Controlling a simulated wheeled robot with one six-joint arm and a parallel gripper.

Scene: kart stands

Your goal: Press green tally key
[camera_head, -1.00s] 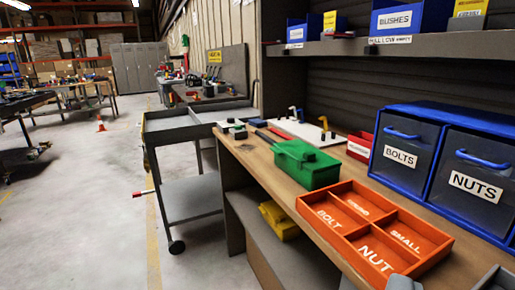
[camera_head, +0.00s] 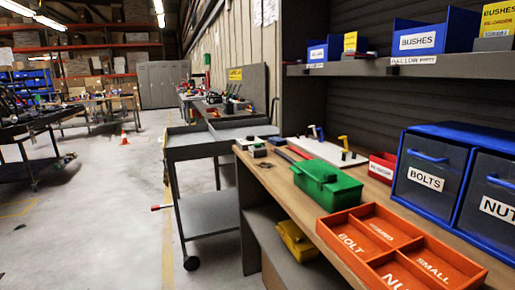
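I cannot make out a green tally key in this view. A small pale box with a dark top (camera_head: 250,142) lies at the far left end of the workbench, too small to tell whether it carries keys. A small dark block (camera_head: 260,153) is beside it. The largest green thing is a lidded toolbox (camera_head: 327,186) with a handle, standing on the bench. My gripper is out of the picture.
The wooden workbench (camera_head: 283,184) holds an orange compartment tray (camera_head: 333,232), a white board with clamps (camera_head: 322,150), a red bin (camera_head: 382,166) and blue drawers (camera_head: 425,178). A grey cart (camera_head: 208,213) stands left of the bench.

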